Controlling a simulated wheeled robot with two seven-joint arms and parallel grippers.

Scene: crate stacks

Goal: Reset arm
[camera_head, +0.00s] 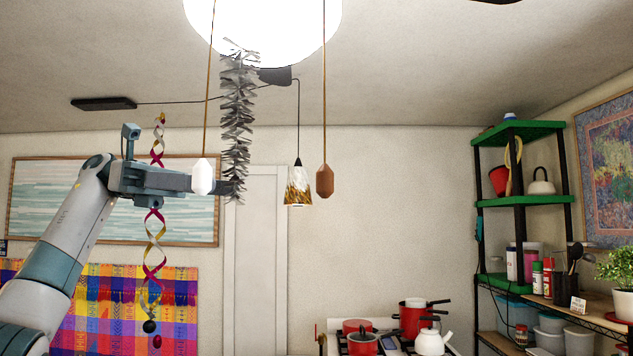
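My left arm rises from the lower left, and its gripper (228,186) is raised high, level with the hanging ornaments. The gripper is seen from the side and points right. A white faceted pendant (202,177) on a cord hangs in front of its fingers. A grey tinsel strand (238,120) hangs at the fingertips. I cannot tell whether the two touch, or whether the fingers are open or shut. My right gripper is not in view.
A wooden pendant (324,181) and a lamp (298,188) hang to the right. A spiral streamer (154,250) hangs by the arm. A green shelf (518,202) stands at the right, beside a stove with red pots (413,319). The wall between is bare.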

